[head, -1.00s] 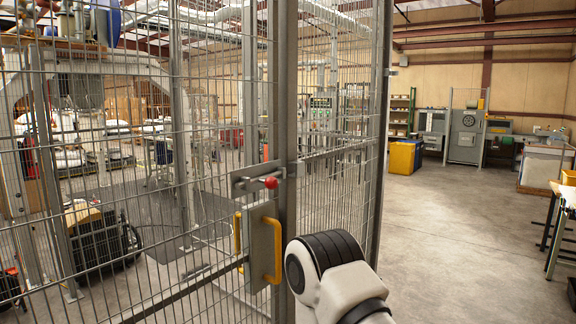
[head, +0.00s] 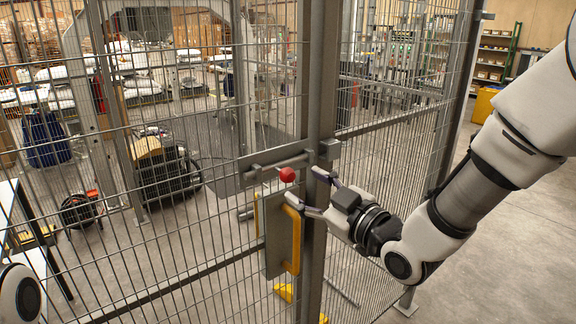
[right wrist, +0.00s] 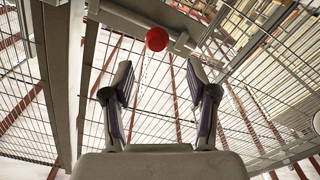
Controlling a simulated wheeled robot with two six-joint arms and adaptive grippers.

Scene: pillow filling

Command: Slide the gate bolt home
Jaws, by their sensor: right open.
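The gate bolt (head: 268,167) is a grey bar on a plate high on the mesh gate, with a red ball knob (head: 287,174). A grey catch block (head: 329,149) sits on the post to its right. Whether the bar's tip enters the block is unclear. My right gripper (head: 302,190) is open and empty, just right of and below the knob. In the right wrist view, the red knob (right wrist: 157,39) lies ahead of the open fingertips (right wrist: 158,68), roughly centred between them and apart from them. My left gripper is out of view.
A yellow handle (head: 292,240) on a grey plate (head: 276,236) is below the bolt, close under my right gripper. Mesh fence panels flank the post (head: 318,90). Open concrete floor (head: 500,245) lies to the right.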

